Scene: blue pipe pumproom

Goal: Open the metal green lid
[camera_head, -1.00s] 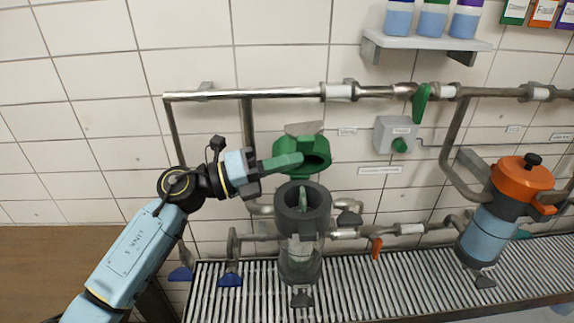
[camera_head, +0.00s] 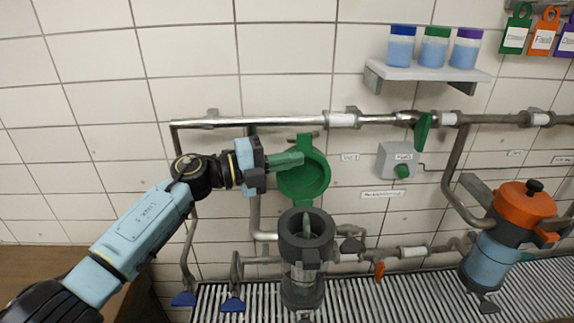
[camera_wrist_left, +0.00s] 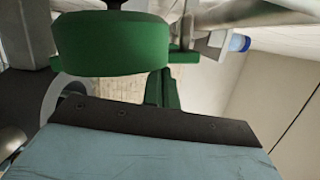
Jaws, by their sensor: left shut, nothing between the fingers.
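The green lid (camera_head: 313,186) stands swung up above the dark grey canister (camera_head: 306,222), its hollow underside facing the head camera. The canister's mouth is uncovered, with a green piece visible inside. My left gripper (camera_head: 298,158) has green fingers pressed together with nothing between them. They are at the upper left of the lid, overlapping its rim; I cannot tell whether they touch it. In the left wrist view the lid (camera_wrist_left: 112,45) is close above the green fingers (camera_wrist_left: 162,90). My right gripper is not in view.
A steel pipe (camera_head: 270,122) runs along the tiled wall behind the lid. A grey control box (camera_head: 398,158) and an orange-topped pump (camera_head: 525,203) stand to the right. A shelf (camera_head: 425,72) holds bottles. A slatted grate (camera_head: 365,295) lies below.

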